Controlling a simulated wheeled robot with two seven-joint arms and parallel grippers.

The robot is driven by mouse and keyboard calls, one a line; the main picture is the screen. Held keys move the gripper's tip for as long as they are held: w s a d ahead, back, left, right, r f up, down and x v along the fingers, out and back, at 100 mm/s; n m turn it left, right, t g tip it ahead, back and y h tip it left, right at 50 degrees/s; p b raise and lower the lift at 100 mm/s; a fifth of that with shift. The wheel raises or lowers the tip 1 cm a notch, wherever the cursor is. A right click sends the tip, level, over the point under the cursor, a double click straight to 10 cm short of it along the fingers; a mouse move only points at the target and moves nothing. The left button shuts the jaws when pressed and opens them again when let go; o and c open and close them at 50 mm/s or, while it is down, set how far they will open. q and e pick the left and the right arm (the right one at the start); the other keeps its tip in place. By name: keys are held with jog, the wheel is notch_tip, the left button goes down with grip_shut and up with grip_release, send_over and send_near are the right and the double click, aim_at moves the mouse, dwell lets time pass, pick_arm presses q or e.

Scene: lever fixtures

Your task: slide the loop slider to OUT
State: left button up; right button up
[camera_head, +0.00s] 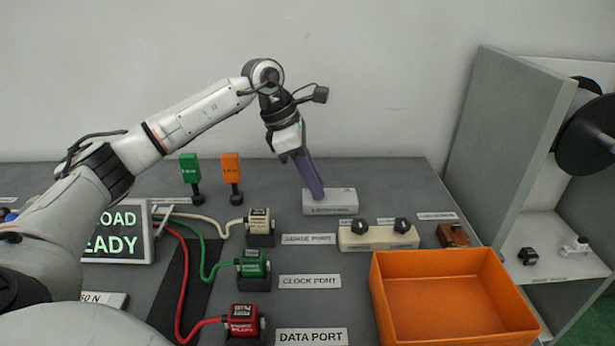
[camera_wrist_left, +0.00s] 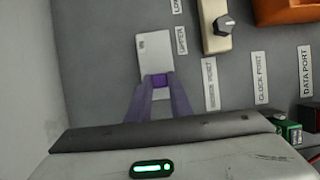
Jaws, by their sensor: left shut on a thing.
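My left gripper (camera_head: 318,195) reaches down from above with its purple fingers at the top of a pale grey block (camera_head: 332,207) at the back middle of the table. In the left wrist view the fingers (camera_wrist_left: 159,84) close on a small purple piece at the near edge of that block (camera_wrist_left: 154,52). No OUT mark is legible. The fingers hide most of the held piece. My right gripper is not in view.
A beige box with two dark knobs (camera_head: 378,236) and a brown fixture (camera_head: 452,235) stand to the right. An orange bin (camera_head: 453,300) is in front of them. Cabled white, green and red plugs (camera_head: 245,320) stand left of centre. A grey shelf unit (camera_head: 500,140) bounds the right.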

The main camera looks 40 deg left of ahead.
pick_arm(q)
jog(key=shift+s+a, duration=0.1)
jog(key=shift+a, duration=0.05)
jog(key=o, duration=0.9)
jog(key=p+v, duration=0.1)
jog(key=v, duration=0.9)
jog(key=shift+r, duration=0.2)
jog(key=shift+s+f, duration=0.1)
jog(key=shift+s, duration=0.05)
